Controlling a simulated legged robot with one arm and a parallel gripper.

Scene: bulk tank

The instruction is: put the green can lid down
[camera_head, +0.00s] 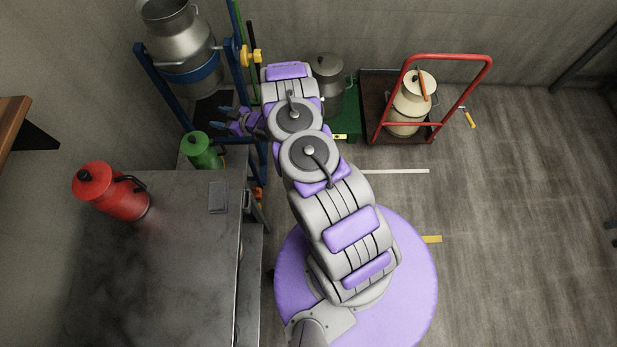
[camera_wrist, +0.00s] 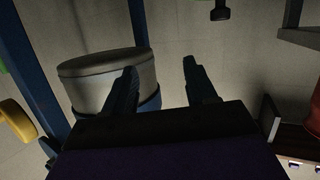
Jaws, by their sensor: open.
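The green can (camera_head: 205,158) stands at the far edge of the grey bench. A green lid with a dark knob (camera_head: 196,137) appears to sit on top of it. My gripper (camera_head: 222,119) is beyond the can and to its right in the head view, apart from it, near the blue stand. In the wrist view my gripper (camera_wrist: 160,72) has its two dark fingers spread, with nothing between them. I cannot make out the green can or its lid in the wrist view.
A silver can (camera_head: 182,50) hangs in the blue stand (camera_head: 156,85), close to my gripper. It looms behind the left finger in the wrist view (camera_wrist: 105,68). A red can (camera_head: 112,192) stands on the bench (camera_head: 165,270). A red trolley (camera_head: 448,57) carries a cream can (camera_head: 408,108).

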